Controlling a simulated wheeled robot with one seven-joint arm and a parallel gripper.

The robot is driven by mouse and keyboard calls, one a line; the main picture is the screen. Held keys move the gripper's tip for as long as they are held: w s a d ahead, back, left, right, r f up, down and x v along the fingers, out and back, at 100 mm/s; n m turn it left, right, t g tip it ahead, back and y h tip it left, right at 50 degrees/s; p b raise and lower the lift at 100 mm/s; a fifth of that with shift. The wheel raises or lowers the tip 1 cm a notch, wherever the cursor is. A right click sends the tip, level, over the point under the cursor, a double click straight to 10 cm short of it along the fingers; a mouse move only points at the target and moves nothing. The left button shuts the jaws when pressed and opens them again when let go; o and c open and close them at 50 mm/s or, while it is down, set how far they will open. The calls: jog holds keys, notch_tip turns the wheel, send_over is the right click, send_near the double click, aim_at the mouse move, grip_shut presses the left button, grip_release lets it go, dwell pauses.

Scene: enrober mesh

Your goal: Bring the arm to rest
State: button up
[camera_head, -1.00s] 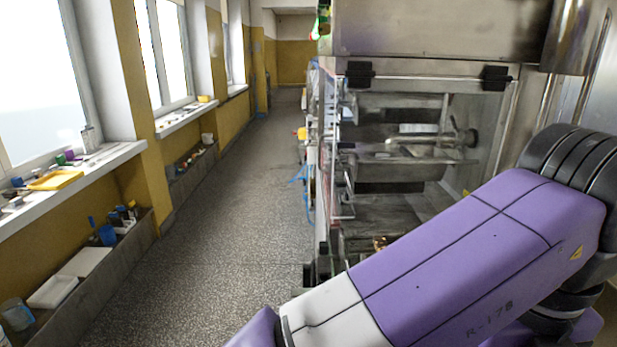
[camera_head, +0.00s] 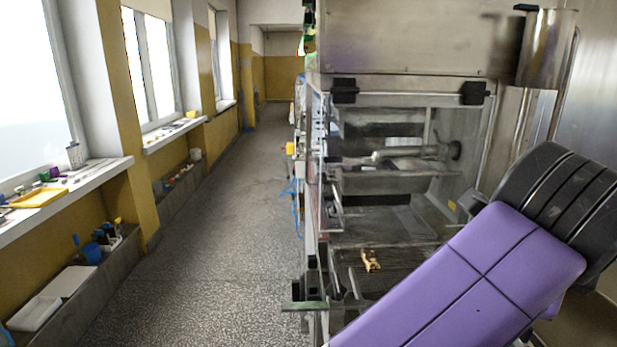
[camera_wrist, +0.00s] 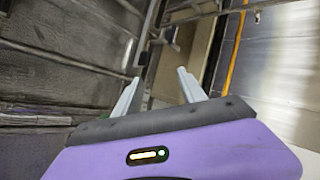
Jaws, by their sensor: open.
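My gripper (camera_wrist: 158,92) shows in the wrist view with its two pale fingers spread apart. Nothing is between them. It points toward metal framework and panels, and the fingers touch nothing that I can make out. In the head view my purple arm crosses the lower right, and the gripper itself is out of that picture.
The steel enrober machine (camera_head: 415,38) stands on the right, close to my arm. A small golden-brown piece (camera_head: 370,260) lies on its mesh (camera_head: 395,275). A clear aisle (camera_head: 215,235) runs along the left, beside a window sill (camera_head: 80,190) and a low trough (camera_head: 95,285) holding items.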

jog(key=w+d+r+n+t+h, duration=0.3)
jog(key=d+r+n+t+h, duration=0.15)
jog(key=r, duration=0.35)
jog(key=w+a+r+n+t, duration=0.1)
jog(key=a+r+n+t, duration=0.5)
jog(key=a+n+t, duration=0.6)
jog(key=s+a+f+n+y, duration=0.3)
jog(key=s+f+n+y, duration=0.4)
jog(key=f, duration=0.4)
jog(key=s+a+f+n+y, duration=0.45)
jog(key=f+n+y, duration=0.35)
jog(key=f+n, duration=0.2)
jog(key=s+d+f+m+g+h, duration=0.1)
jog(key=s+f+g, duration=0.3)
jog(key=s+f, duration=0.5)
jog(key=s+d+f+m+g+h, duration=0.1)
jog(key=s+f+m+g+h, duration=0.1)
jog(key=s+f, duration=0.7)
jog(key=s+m+g, duration=0.1)
jog(key=s+m, duration=0.1)
jog(key=s, duration=0.3)
jog(key=shift+s+d+g, duration=0.3)
jog(key=shift+d+g, duration=0.05)
